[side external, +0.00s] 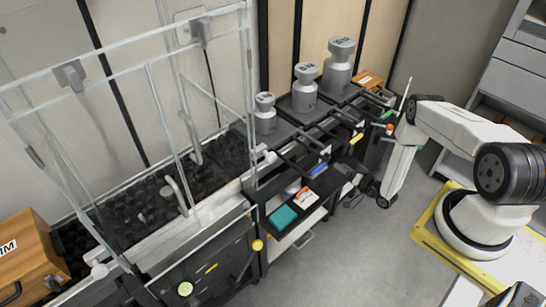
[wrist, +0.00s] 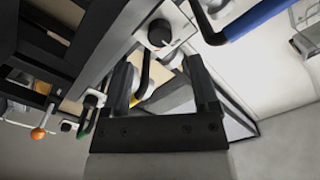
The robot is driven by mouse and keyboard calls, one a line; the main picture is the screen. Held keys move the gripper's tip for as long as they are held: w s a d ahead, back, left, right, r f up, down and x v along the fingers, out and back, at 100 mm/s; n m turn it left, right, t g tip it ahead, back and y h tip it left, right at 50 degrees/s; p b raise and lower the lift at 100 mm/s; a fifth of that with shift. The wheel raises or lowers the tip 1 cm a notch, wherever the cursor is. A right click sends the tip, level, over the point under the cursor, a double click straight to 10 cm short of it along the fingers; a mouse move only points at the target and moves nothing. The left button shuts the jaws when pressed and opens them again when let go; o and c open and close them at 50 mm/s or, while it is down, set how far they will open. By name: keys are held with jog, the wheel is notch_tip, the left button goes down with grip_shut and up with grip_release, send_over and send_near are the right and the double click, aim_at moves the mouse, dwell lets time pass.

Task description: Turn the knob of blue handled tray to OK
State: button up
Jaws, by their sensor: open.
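The blue handle (side external: 318,170) sticks out at the front of a black tray rail in the side view. It also shows at the top right of the wrist view (wrist: 258,17). A round black knob on a light mount (wrist: 160,33) is to the left of the blue handle in the wrist view; its setting is not readable. My gripper (wrist: 157,72) is open and empty, with its two black fingers spread below the knob and apart from the blue handle. In the side view my gripper (side external: 347,176) is right of the blue handle, near the rails.
Yellow (side external: 357,138) and green (side external: 387,114) handles and an orange ball (wrist: 38,132) are nearby. Grey weights (side external: 306,88) stand on the trays. A lower shelf holds a teal box (side external: 283,217).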

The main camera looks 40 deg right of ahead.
aim_at(329, 158)
jog(key=shift+w, duration=2.7)
jog(key=shift+c, duration=0.2)
grip_shut()
